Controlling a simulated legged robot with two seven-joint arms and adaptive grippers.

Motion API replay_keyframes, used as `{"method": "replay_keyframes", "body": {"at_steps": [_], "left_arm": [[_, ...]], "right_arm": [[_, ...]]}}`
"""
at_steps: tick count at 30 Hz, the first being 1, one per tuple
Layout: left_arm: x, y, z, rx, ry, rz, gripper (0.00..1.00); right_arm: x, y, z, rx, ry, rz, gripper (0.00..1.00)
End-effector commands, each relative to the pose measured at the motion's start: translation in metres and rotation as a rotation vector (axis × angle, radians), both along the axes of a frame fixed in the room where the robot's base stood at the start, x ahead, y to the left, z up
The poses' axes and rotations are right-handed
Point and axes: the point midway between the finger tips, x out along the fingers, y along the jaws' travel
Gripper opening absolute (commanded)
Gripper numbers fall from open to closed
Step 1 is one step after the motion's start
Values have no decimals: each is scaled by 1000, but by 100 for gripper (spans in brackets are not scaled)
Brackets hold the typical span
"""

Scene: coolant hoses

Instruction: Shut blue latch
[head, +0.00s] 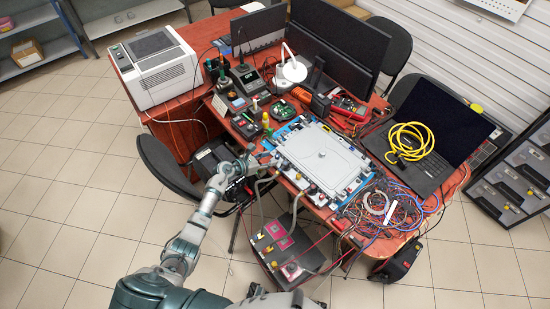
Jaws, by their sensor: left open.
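A flat grey lidded unit (322,158) lies on the red-brown desk, with small fittings and hoses around its rim. Blue parts (284,132) show along its upper left edge. Which of them is the blue latch, and whether it is open or shut, is too small to tell. My left arm reaches up from the bottom. My left gripper (250,164) is open just left of the unit's left edge, close to hose ends; touching cannot be told. My right gripper does not show.
Grey hoses run down from the unit to a dark box (284,250) with pink labels. Tangled wires (385,205) lie to the right, near a laptop (430,130) with a coiled yellow cable (408,142). A printer (160,65), tools and a black chair (165,168) stand left.

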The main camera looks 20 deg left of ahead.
Motion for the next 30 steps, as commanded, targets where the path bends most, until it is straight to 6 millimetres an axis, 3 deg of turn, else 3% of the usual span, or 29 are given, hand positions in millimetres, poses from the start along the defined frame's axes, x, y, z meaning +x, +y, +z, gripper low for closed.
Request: {"method": "replay_keyframes", "body": {"at_steps": [6, 17, 23, 30], "left_arm": [[20, -18, -11, 1, 1, 0, 45], [24, -22, -12, 3, -1, 0, 45], [24, -21, -13, 1, 0, 0, 0], [23, -21, -13, 2, 2, 2, 0]], "right_arm": [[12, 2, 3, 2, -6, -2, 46], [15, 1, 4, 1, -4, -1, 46], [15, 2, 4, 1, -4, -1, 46], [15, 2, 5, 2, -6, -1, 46]]}}
